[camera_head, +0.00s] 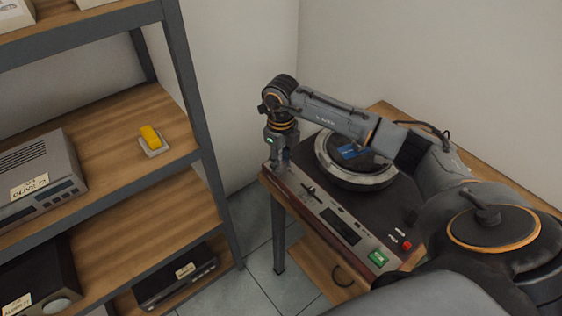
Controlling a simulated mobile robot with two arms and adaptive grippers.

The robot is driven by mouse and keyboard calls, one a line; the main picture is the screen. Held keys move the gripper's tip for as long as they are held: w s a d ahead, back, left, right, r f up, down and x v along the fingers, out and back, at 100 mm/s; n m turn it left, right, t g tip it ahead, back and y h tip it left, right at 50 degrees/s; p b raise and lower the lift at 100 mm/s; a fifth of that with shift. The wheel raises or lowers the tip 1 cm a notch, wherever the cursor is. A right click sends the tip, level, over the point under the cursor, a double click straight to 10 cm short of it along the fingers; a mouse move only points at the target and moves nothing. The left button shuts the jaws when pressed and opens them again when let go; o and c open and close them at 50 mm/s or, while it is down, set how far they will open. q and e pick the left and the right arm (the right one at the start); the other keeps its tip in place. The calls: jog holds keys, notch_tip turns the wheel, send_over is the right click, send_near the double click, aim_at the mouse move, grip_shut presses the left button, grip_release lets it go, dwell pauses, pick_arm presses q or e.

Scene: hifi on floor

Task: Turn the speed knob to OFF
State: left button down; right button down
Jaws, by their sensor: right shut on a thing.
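A turntable deck (355,202) with a dark top and a silver front panel stands on a small wooden table. My right gripper (279,163) points down at the left end of the front panel and is shut on the speed knob there. The fingers hide the knob, so its pointer and the OFF mark cannot be read. My left gripper is not in view.
The round platter (357,180) lies behind, under my forearm. A shelf rack (195,120) with hi-fi units and a yellow item (150,137) stands left.

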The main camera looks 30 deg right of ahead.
dwell(0.5)
jog(key=c, duration=1)
grip_release()
notch_tip(320, 180, up, 12)
jog(key=shift+r, duration=0.1)
